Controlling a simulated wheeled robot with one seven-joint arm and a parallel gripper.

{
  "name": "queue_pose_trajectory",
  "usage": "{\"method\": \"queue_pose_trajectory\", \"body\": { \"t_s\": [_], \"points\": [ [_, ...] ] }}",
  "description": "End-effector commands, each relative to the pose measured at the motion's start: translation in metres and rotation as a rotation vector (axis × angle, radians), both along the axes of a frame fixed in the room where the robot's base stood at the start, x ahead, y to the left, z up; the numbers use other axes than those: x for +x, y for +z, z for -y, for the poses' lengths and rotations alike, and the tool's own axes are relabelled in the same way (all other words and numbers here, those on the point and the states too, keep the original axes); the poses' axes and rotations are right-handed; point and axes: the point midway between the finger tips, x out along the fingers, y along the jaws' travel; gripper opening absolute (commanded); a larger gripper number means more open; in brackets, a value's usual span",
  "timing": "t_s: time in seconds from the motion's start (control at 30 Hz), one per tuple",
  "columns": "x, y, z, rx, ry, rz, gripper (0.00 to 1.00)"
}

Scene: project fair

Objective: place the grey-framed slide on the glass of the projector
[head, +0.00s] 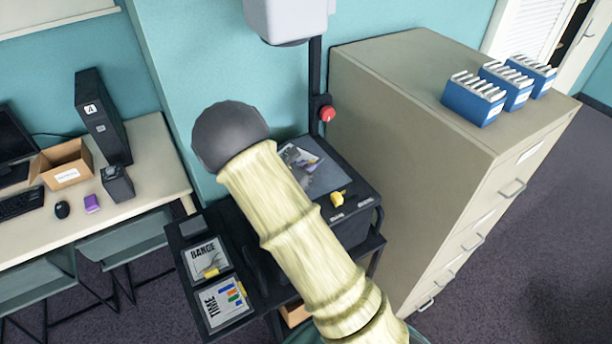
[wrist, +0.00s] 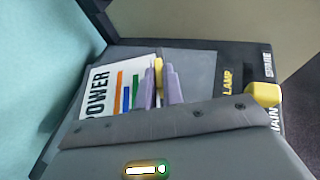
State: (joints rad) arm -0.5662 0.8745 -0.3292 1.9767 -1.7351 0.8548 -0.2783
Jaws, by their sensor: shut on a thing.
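In the wrist view my gripper (wrist: 159,80) has its two purple fingers closed on the yellow tab of a slide marked POWER (wrist: 124,82), with coloured bars on a white sheet. Its frame colour is hard to make out. The slide is over the grey glass (wrist: 196,68) of the projector; I cannot tell whether it touches. In the head view the projector (head: 362,204) stands beyond my arm, and part of a pale slide (head: 292,155) shows over its glass. My arm hides much of this area.
Two slides, RANGE (head: 206,258) and TIME (head: 224,302), lie on the dark side shelf left of the projector. A yellow switch (wrist: 264,94) sits by the LAMP label. The projector's post with a red knob (head: 327,114) rises behind. A filing cabinet (head: 420,130) stands close on the right.

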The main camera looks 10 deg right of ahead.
Motion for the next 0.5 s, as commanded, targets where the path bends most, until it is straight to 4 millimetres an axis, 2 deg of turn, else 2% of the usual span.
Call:
{"method": "queue_pose_trajectory", "body": {
  "t_s": [0.3, 0.5],
  "points": [
    [0.000, -0.034, 0.000, -0.001, 0.001, -0.003, 0.00],
    [0.000, -0.038, -0.001, 0.000, 0.001, 0.000, 0.00]
  ]
}}
